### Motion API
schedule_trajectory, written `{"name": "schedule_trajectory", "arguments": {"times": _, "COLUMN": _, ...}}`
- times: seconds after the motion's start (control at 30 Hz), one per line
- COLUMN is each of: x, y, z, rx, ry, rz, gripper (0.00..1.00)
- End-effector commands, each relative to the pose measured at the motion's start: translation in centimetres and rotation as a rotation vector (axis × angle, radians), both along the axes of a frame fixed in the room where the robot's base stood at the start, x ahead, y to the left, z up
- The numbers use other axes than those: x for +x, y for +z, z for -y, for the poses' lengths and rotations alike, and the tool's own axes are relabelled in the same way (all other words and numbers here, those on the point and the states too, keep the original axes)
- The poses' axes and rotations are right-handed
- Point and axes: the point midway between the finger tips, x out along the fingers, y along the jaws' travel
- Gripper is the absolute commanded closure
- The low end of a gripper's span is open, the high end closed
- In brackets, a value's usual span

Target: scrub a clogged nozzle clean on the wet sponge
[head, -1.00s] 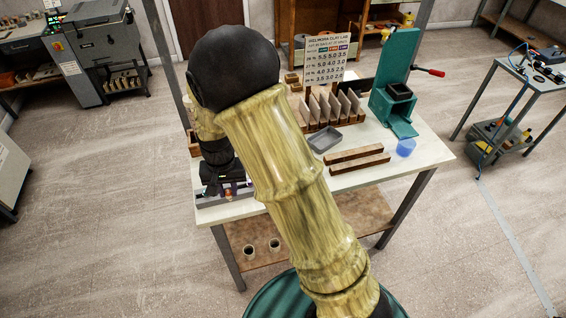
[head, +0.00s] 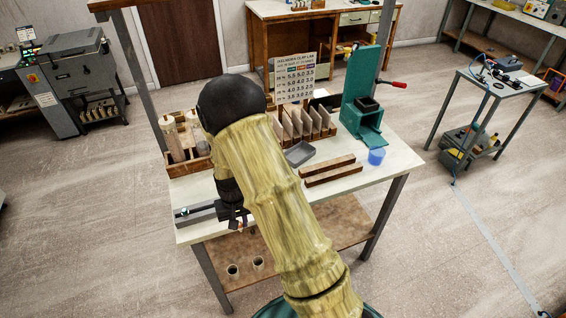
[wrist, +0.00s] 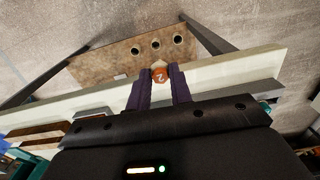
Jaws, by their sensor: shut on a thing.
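My gripper (wrist: 160,85) has purple fingers shut on a small orange nozzle (wrist: 159,74) marked "2", with a pale tip. In the wrist view the nozzle shows over the table's front edge, with the lower shelf behind it. In the head view my gripper (head: 239,226) is at the front left of the table, by the right end of a grey rail (head: 200,213); my arm hides part of this area. I cannot make out a wet sponge in either view. A shallow grey tray (head: 299,155) lies mid-table; its contents are unclear.
On the table (head: 385,178) are two wooden bars (head: 333,172), a blue cup (head: 376,156), a teal press (head: 362,105), a slotted wooden rack (head: 308,128) and a wooden box (head: 178,164) of bottles. Cups stand on the lower shelf (head: 290,238). The table's front right is clear.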

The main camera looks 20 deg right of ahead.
Motion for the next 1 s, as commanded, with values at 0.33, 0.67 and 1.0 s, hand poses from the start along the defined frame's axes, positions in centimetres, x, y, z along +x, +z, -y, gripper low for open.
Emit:
{"name": "schedule_trajectory", "arguments": {"times": 0.33, "x": -0.4, "y": -6.4, "z": 5.0, "rx": 0.013, "ry": 0.075, "rz": -0.005, "gripper": 1.00}}
{"name": "schedule_trajectory", "arguments": {"times": 0.67, "x": -0.4, "y": -6.8, "z": 5.3, "rx": 0.014, "ry": 0.087, "rz": 0.000, "gripper": 1.00}}
{"name": "schedule_trajectory", "arguments": {"times": 1.0, "x": -0.4, "y": -6.7, "z": 5.3, "rx": 0.014, "ry": 0.086, "rz": -0.001, "gripper": 1.00}}
